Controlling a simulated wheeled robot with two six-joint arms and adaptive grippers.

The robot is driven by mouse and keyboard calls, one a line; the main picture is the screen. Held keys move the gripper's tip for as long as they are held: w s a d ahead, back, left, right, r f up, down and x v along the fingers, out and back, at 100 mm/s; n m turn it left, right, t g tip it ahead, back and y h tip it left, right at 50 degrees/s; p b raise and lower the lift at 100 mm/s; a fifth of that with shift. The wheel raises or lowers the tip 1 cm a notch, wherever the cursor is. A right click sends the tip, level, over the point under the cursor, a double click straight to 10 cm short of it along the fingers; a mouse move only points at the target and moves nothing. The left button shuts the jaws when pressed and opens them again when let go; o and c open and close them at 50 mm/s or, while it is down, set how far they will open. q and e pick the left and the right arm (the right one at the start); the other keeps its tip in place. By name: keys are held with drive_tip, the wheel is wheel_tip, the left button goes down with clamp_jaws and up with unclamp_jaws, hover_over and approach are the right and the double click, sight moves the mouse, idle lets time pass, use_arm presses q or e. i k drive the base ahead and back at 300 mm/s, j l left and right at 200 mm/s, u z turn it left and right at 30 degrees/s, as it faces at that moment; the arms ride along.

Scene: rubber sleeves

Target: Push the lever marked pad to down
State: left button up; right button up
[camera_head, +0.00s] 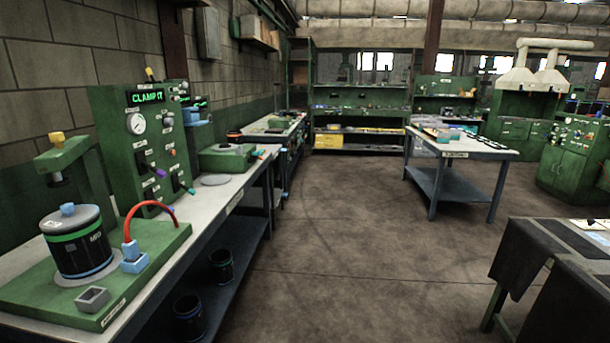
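A green control panel (132,113) stands on the left bench, with a lit display reading "CLAMP IT" and a round white gauge (136,123). A lever with a purple tip (159,173) and a lever with a teal tip (189,190) stick out low on its front. Both handles slope down to the right. Their labels are too small to read, so I cannot tell which is marked pad. Neither of my grippers is in view.
A black drum with a green band (76,241) sits on a green base (150,258) before the panel, beside a red hose (150,207). The bench (224,193) runs along the left wall. The floor (345,225) is clear up to a table (468,148).

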sight(162, 174)
drive_tip(key=u, duration=1.35)
